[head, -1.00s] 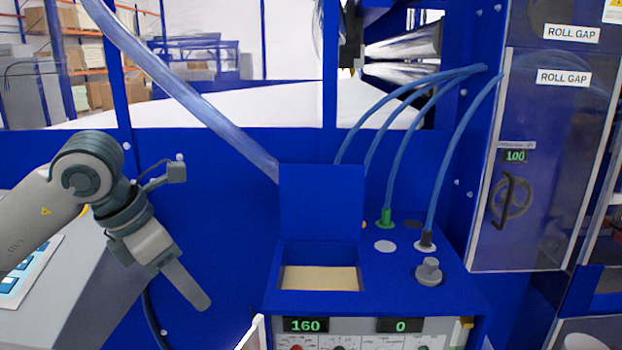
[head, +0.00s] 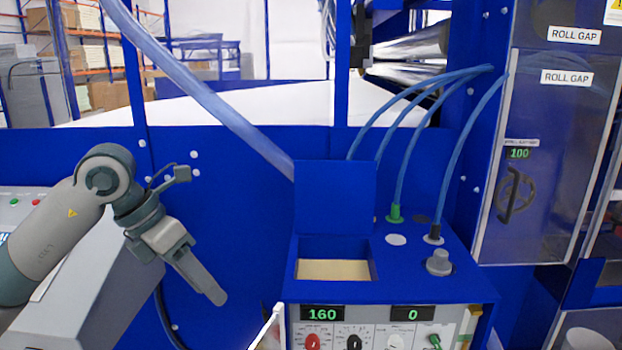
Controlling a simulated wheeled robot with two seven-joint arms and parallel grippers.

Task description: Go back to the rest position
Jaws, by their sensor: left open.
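My left gripper (head: 205,284) is in front of the blue machine wall, left of the blue control box. It points down and to the right, with nothing seen between its fingers. One finger largely covers the other from this side. It is apart from the box. A pale tip at the bottom edge, left of the control box, is too cut off to identify. My right gripper does not show.
The blue control box (head: 412,272) has an open lid (head: 334,197), readouts of 160 and 0, and knobs. Blue hoses (head: 455,150) rise from it. A grey console (head: 95,290) stands behind my left arm. A roll gap cabinet (head: 545,190) is at right.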

